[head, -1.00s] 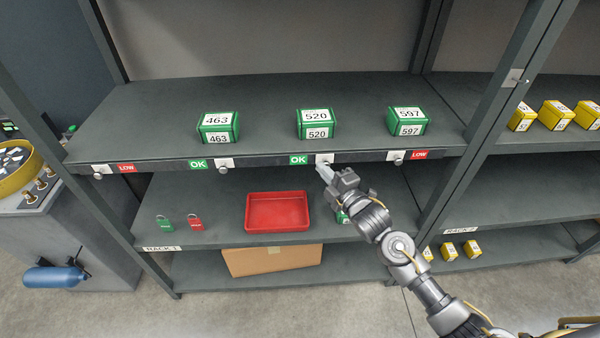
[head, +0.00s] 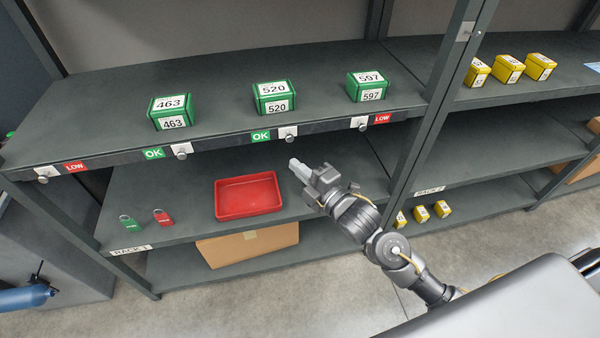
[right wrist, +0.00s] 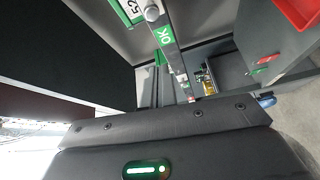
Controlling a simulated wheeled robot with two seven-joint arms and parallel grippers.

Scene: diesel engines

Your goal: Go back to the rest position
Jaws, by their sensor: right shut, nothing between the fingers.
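My right gripper (head: 296,165) is shut and empty in the head view. It hangs in the air in front of the rack, a little below the label rail (head: 215,146) and to the right of the red tray (head: 248,214). Its fingers point up and left. My left gripper shows in neither view. In the right wrist view a dark padded part of my own body with a green light fills the bottom.
Green boxes 463 (head: 172,111), 520 (head: 273,97) and 597 (head: 367,86) stand on the upper shelf. Green (head: 130,223) and red (head: 162,217) padlock-shaped tags are on the middle shelf. A cardboard box (head: 248,246) lies below. Rack uprights (head: 430,125) stand close to my right arm.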

